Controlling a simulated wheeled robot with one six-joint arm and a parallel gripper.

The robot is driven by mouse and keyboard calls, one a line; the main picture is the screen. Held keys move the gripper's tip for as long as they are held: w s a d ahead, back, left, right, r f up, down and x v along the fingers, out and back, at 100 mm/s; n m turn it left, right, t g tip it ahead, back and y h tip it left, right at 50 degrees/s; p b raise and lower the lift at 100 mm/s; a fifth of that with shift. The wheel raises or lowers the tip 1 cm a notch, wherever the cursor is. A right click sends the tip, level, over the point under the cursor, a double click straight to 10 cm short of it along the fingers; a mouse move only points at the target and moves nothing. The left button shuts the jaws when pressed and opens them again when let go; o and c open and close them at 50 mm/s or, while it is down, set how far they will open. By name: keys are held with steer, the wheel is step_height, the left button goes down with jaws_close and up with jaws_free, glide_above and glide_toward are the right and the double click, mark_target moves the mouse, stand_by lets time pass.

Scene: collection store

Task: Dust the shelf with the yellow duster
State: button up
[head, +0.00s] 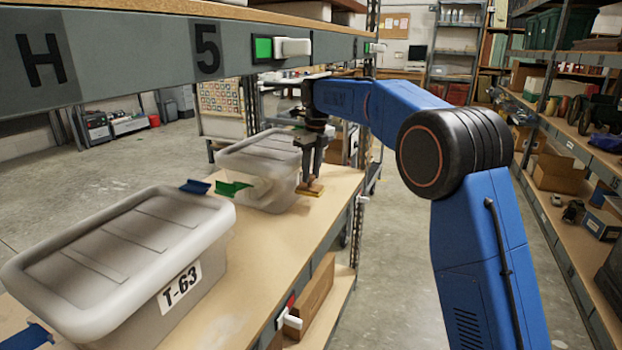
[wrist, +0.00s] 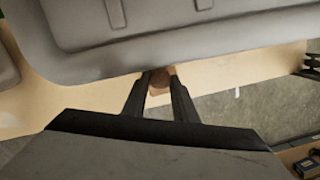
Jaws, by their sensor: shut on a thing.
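My gripper (head: 311,176) points down over the wooden shelf (head: 262,262). It is shut on the yellow duster (head: 310,191), a small block with a brown top and a yellow underside. The duster is at or just above the shelf board, beside the farther grey bin; I cannot tell if it touches. In the wrist view my gripper (wrist: 161,88) holds the brown part of the duster (wrist: 160,76), and its yellow underside is hidden there. Bare board (wrist: 235,75) shows beyond the fingers.
A lidded grey bin (head: 115,255) marked T-63 stands nearer on the shelf. A second lidded bin (head: 262,160) stands close left of my gripper. A beam (head: 150,55) marked H 5 runs above. Bare board lies along the front edge.

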steer(key=shift+r, duration=0.2)
steer(key=shift+r, duration=1.45)
